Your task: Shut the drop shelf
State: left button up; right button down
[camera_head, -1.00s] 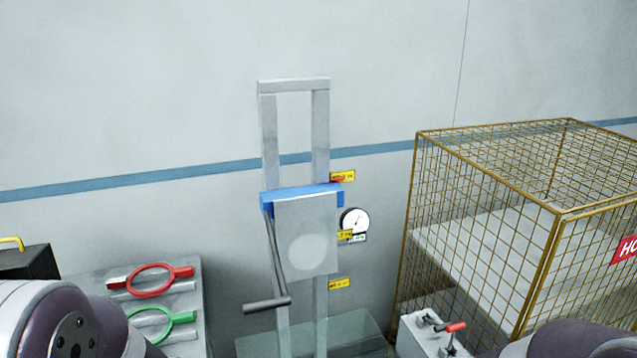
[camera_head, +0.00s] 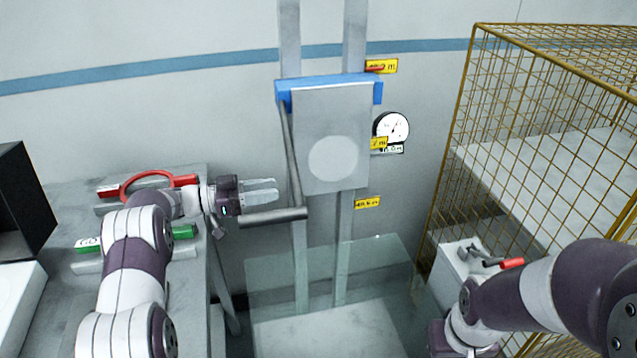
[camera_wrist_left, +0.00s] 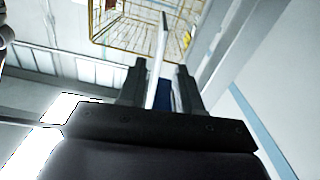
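A grey panel (camera_head: 350,110) with a pale disc hangs below a blue bar (camera_head: 325,87) on a grey upright frame (camera_head: 290,30). A grey crank arm (camera_head: 292,160) runs down its left side to a horizontal rod handle (camera_head: 272,217). I cannot tell for sure which part is the drop shelf. My left gripper (camera_head: 262,190) is just above the rod, left of the crank arm. In the left wrist view its fingers (camera_wrist_left: 160,85) are apart, with a thin pale edge (camera_wrist_left: 162,55) showing between or beyond them. My right gripper (camera_head: 442,338) is at the bottom edge, its fingers hidden.
A clear glass box (camera_head: 390,265) stands below the panel. A gauge (camera_head: 391,128) and yellow tags (camera_head: 381,66) are right of the frame. A wire cage (camera_head: 470,120) and a red-tipped lever box (camera_head: 455,275) are at right. A bench (camera_head: 190,275) with red (camera_head: 185,181) and green (camera_head: 184,232) handles is at left.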

aim_at(318, 193)
pick_arm(q)
jog(key=p+x, duration=0.2)
jog(key=x, duration=0.9)
jog(key=shift+w+d+r, duration=0.1)
jog(key=shift+d, duration=0.05)
jog(key=shift+w+d, duration=0.2)
jog(key=shift+d, duration=0.25)
grip_shut()
